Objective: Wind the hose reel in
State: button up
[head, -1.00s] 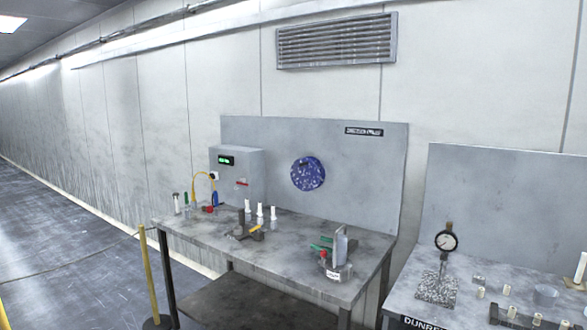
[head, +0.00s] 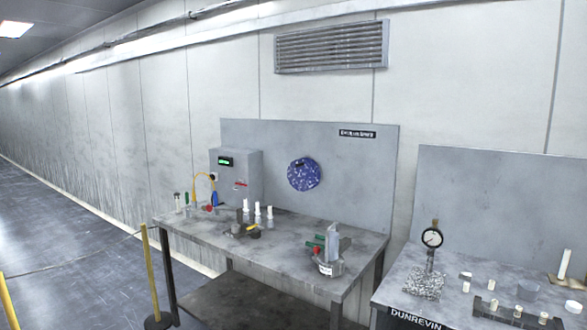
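I cannot make out a hose reel for certain in the head view. A round blue disc with white speckles (head: 304,174) is mounted upright on the grey back panel (head: 350,190) of the left bench. A grey round-based device with a green part and an upright plate (head: 328,262) stands near the right front of that bench; its details are too small to tell. My gripper is not in view.
The left bench (head: 290,258) holds several white-topped pieces and small tools. A second bench (head: 385,292) at the right carries a dial gauge (head: 432,238) on a stand and small blocks. Yellow posts (head: 150,275) with a line between them stand at the left front.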

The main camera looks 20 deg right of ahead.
aim_at(303, 174)
jog(key=z, duration=0.1)
jog(key=i, duration=0.95)
jog(key=u, duration=0.05)
